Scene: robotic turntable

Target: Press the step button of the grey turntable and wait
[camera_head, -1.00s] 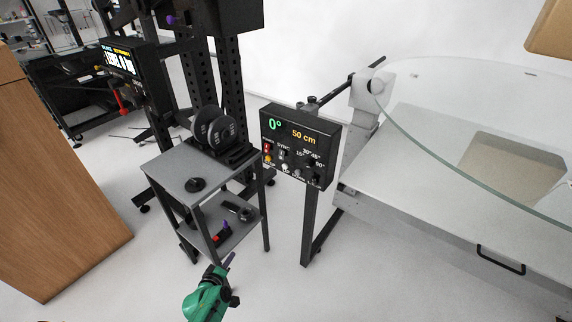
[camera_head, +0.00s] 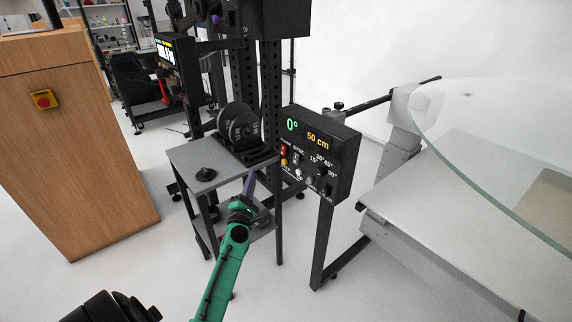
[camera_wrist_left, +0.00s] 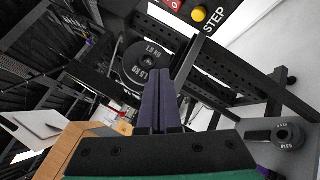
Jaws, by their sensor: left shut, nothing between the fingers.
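The turntable's black control box (camera_head: 318,150) stands on a black post and shows 0° and 50 cm. Its yellow step button (camera_head: 284,162) is at the lower left of the face. In the left wrist view, the yellow button (camera_wrist_left: 199,14) shows at the top edge beside the word STEP. My left gripper (camera_head: 250,182), with purple fingers on a green arm, is shut and empty. It is left of and below the button, apart from it in the picture. The turntable (camera_head: 500,150) has a large clear round top at the right. My right gripper is out of view.
A small grey shelf cart (camera_head: 192,157) with a black knob and black weight discs (camera_head: 238,128) stands left of the box. A wooden cabinet (camera_head: 85,150) with a red emergency button is at the far left. The floor between cabinet and cart is clear.

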